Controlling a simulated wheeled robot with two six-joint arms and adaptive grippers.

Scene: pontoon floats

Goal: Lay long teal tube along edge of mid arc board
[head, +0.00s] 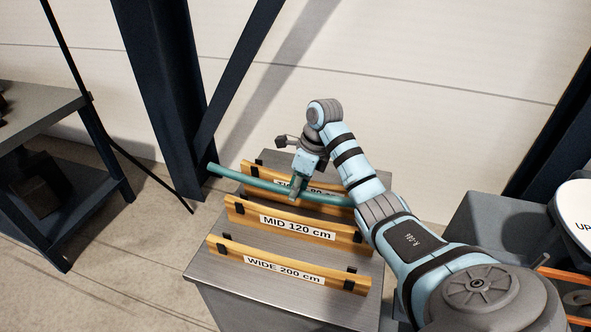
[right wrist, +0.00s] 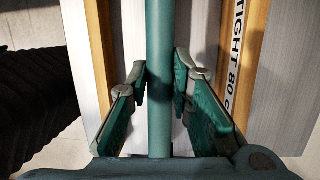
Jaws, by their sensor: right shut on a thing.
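The long teal tube (head: 240,178) is a slender, slightly bowed rod. My right gripper (head: 298,190) is shut on it near its middle, and its left end sticks out past the boards. In the right wrist view the tube (right wrist: 160,60) runs between the two fingers (right wrist: 162,92), over the gap between two boards. The mid arc board (head: 330,232), labelled MID 120 cm, is a wooden strip nearer the camera than the tube, with black clips at its ends. I cannot tell the tube's height above the bench. My left gripper is out of view.
The TIGHT 80 board (head: 262,168) lies behind, partly hidden by tube and gripper; it also shows in the right wrist view (right wrist: 246,50). The WIDE 200 cm board (head: 225,246) lies in front. All sit on a grey bench (head: 230,280). A dark post (head: 160,80) stands behind left.

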